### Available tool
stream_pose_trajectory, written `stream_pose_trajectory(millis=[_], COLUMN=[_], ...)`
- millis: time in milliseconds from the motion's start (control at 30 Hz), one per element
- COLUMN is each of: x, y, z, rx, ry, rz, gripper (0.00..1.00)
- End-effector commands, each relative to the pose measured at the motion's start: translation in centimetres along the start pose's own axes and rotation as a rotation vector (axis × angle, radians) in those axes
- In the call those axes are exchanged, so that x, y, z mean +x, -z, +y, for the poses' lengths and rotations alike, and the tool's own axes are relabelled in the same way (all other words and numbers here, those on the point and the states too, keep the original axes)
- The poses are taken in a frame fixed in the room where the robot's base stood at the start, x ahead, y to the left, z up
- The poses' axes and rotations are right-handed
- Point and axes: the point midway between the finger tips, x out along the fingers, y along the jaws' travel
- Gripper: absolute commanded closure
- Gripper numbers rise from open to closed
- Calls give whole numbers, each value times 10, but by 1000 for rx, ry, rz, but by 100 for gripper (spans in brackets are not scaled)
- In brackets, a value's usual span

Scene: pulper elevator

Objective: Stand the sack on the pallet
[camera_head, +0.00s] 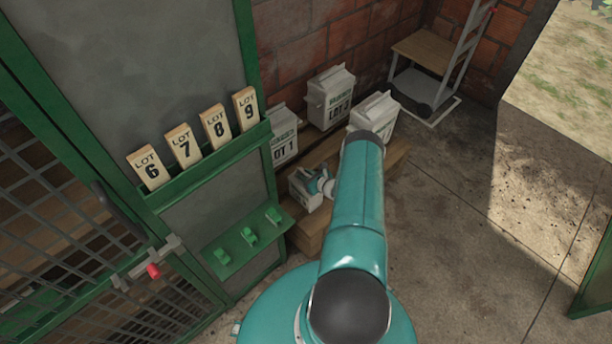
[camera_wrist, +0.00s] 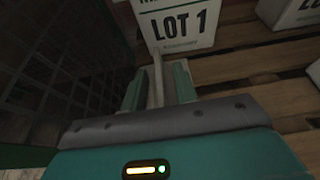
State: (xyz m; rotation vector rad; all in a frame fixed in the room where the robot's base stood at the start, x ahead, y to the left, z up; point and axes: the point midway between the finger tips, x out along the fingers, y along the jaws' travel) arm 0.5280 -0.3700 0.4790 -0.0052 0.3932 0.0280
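The sack (camera_head: 303,195) is a small pale sack with dark marks, low at the near left part of the wooden pallet (camera_head: 396,152). My gripper (camera_head: 320,181) is at its top. In the wrist view the teal fingers of my gripper (camera_wrist: 159,85) stand close together on both sides of a thin pale strip, which looks like the sack's top edge. The sack's body is hidden there, so I cannot tell whether its base touches the pallet. The pallet's slats show at right in the wrist view (camera_wrist: 245,64).
The LOT 1 sack (camera_head: 284,140) stands ahead, also in the wrist view (camera_wrist: 178,22). The LOT 2 sack (camera_head: 330,98) and another sack (camera_head: 374,112) stand behind. A green rack (camera_head: 210,165) with lot cards is at left. The floor (camera_head: 470,220) at right is clear.

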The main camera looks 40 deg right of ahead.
Motion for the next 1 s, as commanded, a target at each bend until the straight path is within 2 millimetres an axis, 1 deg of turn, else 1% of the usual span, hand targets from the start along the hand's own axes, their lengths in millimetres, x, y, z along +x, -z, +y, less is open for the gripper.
stream_pose_trajectory(millis=[67, 167, 500, 600, 767, 1000], x=[-3, -17, -89, -106, -119, -121], y=[-3, -2, -2, -2, -2, -2], z=[-1, -2, -1, -2, 0, 0], rx=[0, 2, 2, 0, 0, 0], ry=[1, 3, 2, 3, 1, 0], rz=[0, 1, 1, 0, -1, -1], gripper=[71, 71, 71, 71, 71, 71])
